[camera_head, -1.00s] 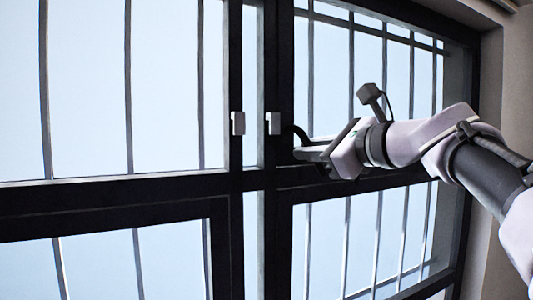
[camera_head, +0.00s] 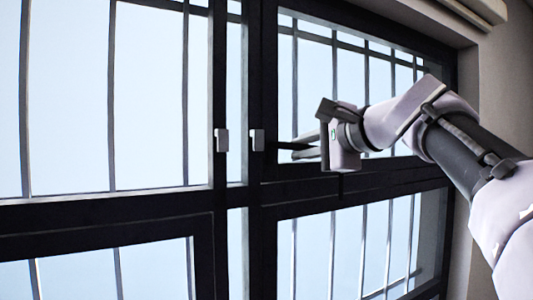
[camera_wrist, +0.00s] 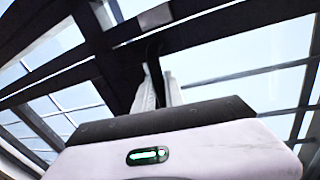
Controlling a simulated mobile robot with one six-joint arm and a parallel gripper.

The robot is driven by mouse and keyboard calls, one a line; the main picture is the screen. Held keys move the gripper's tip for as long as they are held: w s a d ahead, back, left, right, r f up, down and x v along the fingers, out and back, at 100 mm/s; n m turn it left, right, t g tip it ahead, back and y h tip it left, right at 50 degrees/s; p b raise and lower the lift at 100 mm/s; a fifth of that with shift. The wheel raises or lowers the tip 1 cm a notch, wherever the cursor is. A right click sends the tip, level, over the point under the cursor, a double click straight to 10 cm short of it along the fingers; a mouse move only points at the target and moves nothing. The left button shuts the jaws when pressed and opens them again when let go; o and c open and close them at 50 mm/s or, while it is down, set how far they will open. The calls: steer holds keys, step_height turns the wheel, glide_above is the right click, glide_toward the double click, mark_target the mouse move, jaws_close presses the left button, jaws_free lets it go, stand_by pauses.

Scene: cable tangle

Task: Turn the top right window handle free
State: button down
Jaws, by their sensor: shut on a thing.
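The top right window (camera_head: 350,85) has a dark frame and pale panes with bars behind. A dark window handle (camera_head: 288,146) sticks out sideways from its left frame post, near the lower corner. My gripper (camera_head: 305,147) reaches in from the right, with its fingers pointing left around the handle. In the wrist view the two pale fingers (camera_wrist: 159,92) close on the dark handle (camera_wrist: 153,58), which runs up between them. The gripped part of the handle is mostly hidden by the fingers.
Two small light-grey blocks sit on the centre posts, a left one (camera_head: 222,140) and a right one (camera_head: 257,140) close to the handle. A dark crossbar (camera_head: 350,184) runs below my gripper. The wall (camera_head: 495,90) is at the right.

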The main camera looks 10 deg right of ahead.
steer(key=shift+r+n, duration=0.35)
steer(key=shift+n, duration=0.15)
stand_by(0.3)
steer(key=c, duration=1.4)
jaws_free()
steer(key=shift+s, duration=0.1)
